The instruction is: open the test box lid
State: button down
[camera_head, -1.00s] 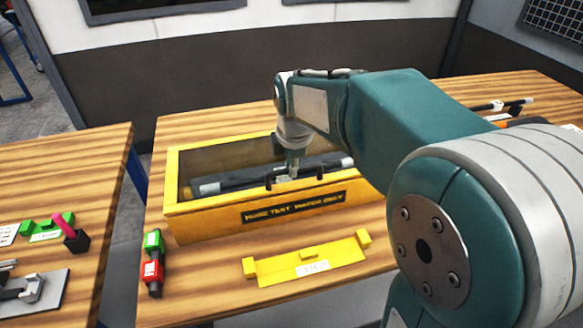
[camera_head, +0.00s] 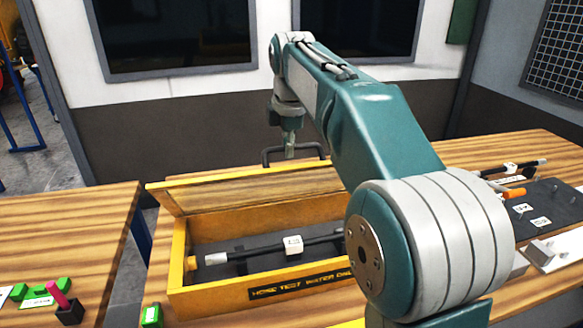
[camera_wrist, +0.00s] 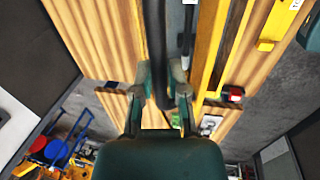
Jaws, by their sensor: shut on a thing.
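The yellow test box (camera_head: 212,299) stands on the wooden table, with a black label on its front wall. Its lid (camera_head: 190,200) is raised at the back, tilted up, and the inside is open to view. A black handle (camera_head: 316,147) rises at the lid's top edge. My gripper (camera_head: 289,152) is at this handle and shut on it. The wrist view shows the two fingers (camera_wrist: 161,75) with a dark bar between them. Inside the box a black rod (camera_head: 258,250) with a white tag lies on dark padding.
Green pieces and a pink-topped black block (camera_head: 65,302) lie on the left table. A green and black piece (camera_head: 151,316) is left of the box. A dark board (camera_head: 545,208) lies at the right. A grey wall with dark panels stands behind.

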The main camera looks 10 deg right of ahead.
jog(key=w+r, duration=0.1)
jog(key=w, duration=0.8)
jog(key=shift+w+r, duration=0.35)
jog(key=shift+w, duration=0.05)
dwell(0.4)
jog(key=c, duration=0.7)
grip_release()
jog(key=shift+o, duration=0.2)
jog(key=shift+r, duration=0.2)
